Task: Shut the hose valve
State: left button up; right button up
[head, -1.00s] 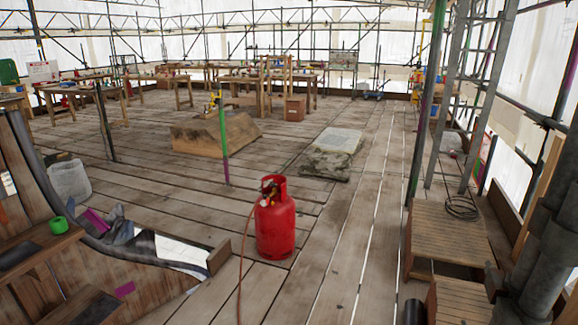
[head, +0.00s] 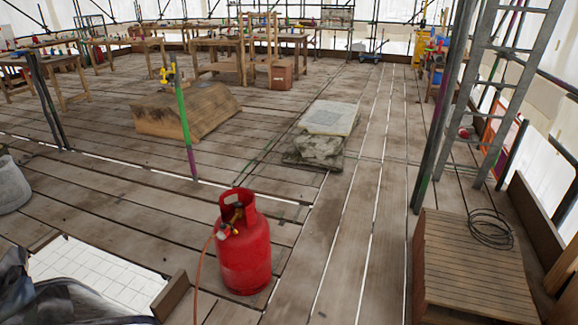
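A red gas cylinder (head: 245,258) stands upright on the plank floor, a little left of the middle in the head view. A brass-coloured valve with a regulator (head: 231,220) sits inside its collar. An orange hose (head: 203,262) runs from the valve down and out of the bottom of the view. I cannot tell from here whether the valve is open or shut. Neither of my grippers is in view.
A floor opening (head: 95,275) with a white grid below lies left of the cylinder, with dark sheeting beside it. A wooden crate (head: 470,270) with a coiled cable (head: 490,228) stands right. A green pole (head: 184,125) rises behind. The planks right of the cylinder are clear.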

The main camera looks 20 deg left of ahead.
aim_at(237, 205)
jog(key=i+j+u, duration=0.1)
jog(key=i+u, duration=0.3)
jog(key=i, duration=0.2)
jog(key=i+l+u, duration=0.1)
jog(key=i+u, duration=0.3)
jog(key=i, duration=0.2)
jog(key=i+l+u, duration=0.25)
jog(key=i+u, duration=0.15)
jog(key=i, duration=0.2)
